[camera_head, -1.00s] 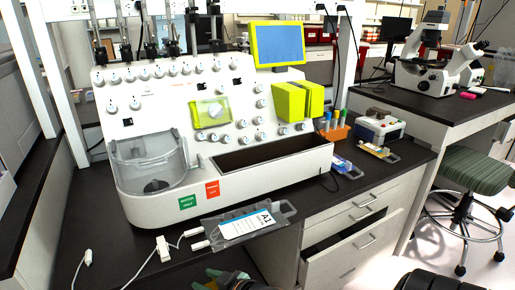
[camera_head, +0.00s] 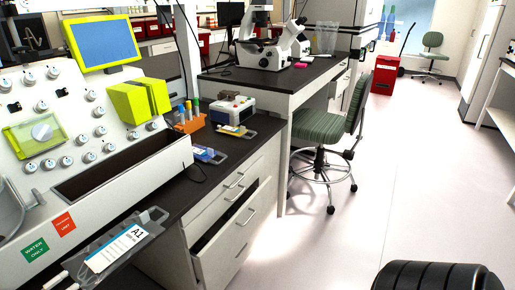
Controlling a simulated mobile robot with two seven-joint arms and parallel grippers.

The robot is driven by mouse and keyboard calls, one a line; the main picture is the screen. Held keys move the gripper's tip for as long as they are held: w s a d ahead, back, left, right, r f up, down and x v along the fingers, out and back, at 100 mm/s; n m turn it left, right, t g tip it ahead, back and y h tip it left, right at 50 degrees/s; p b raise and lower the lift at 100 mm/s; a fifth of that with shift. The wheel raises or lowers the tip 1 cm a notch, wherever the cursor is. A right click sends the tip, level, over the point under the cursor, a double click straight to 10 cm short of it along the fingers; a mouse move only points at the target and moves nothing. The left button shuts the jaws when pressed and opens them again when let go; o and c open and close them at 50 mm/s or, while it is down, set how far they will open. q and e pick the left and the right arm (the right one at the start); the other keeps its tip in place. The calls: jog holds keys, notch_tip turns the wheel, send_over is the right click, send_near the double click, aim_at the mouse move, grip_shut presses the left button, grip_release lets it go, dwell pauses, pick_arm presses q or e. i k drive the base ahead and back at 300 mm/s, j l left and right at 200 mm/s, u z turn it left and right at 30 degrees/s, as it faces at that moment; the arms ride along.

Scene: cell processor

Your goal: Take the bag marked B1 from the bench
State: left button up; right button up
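A bag with a white label marked A1 (camera_head: 112,250) lies on the dark bench at the lower left, in front of the white processor. Two smaller bags lie farther along the bench. One has a blue label (camera_head: 205,153) and lies near the tube rack. The other has a yellow label (camera_head: 236,131) and lies in front of a small white device. The markings on these two are too small to read, so I cannot tell which is B1. Neither of my grippers is in view.
The white processor (camera_head: 98,183) fills the left side. An orange tube rack (camera_head: 189,122) and the small device (camera_head: 232,109) stand on the bench (camera_head: 262,124). A drawer (camera_head: 228,238) below is pulled open. A green stool (camera_head: 320,128) stands right of it.

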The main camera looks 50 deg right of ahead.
aim_at(202, 153)
jog(key=i+l+z, duration=0.15)
jog(key=z, duration=0.2)
jog(key=i+l+z, duration=0.1)
jog(key=z, duration=0.3)
jog(key=i+z, duration=0.2)
jog(key=z, duration=0.15)
jog(key=i, duration=0.35)
jog(key=l+u, duration=0.1)
jog(key=u, duration=0.65)
jog(key=l+u, duration=1.05)
jog(key=l, duration=0.25)
jog(key=k+l+u, duration=0.2)
jog(key=l, duration=0.2)
jog(key=i, duration=0.1)
